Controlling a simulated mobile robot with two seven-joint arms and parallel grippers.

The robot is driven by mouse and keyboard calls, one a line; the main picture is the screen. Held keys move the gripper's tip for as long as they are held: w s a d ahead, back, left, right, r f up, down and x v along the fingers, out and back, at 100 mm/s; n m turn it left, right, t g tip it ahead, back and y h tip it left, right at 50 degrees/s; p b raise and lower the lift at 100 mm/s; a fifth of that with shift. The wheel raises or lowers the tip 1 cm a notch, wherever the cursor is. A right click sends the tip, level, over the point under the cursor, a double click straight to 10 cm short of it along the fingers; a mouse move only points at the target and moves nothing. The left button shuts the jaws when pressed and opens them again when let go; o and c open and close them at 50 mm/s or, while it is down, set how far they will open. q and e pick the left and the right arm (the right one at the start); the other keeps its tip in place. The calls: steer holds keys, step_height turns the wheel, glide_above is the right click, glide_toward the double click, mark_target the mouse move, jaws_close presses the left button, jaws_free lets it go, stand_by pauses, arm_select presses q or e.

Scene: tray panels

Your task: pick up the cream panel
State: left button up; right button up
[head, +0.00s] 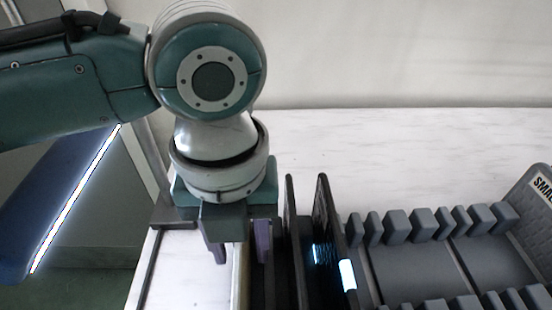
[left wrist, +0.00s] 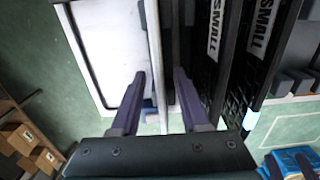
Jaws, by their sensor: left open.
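The cream panel (head: 238,281) shows in the head view as a thin, pale upright edge just left of the dark slots of the tray. In the left wrist view the panel (left wrist: 156,50) is a narrow pale strip running between the fingers. My left gripper (head: 240,250) points down over it, open, with one finger on each side. In the left wrist view the gripper (left wrist: 160,84) has a gap on both sides of the strip, and no contact is seen. Most of the panel's face is hidden.
Dark upright panels (head: 331,240) stand close to the right of my left gripper. The grey slotted tray (head: 405,270) extends further right, with its end wall marked "SMALL". A white tabletop (head: 400,140) behind is clear. Brown boxes (left wrist: 35,145) sit lower left in the wrist view.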

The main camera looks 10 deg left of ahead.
arm_select(q)
steer(key=shift+c, duration=0.2)
jaws_close()
stand_by(0.4)
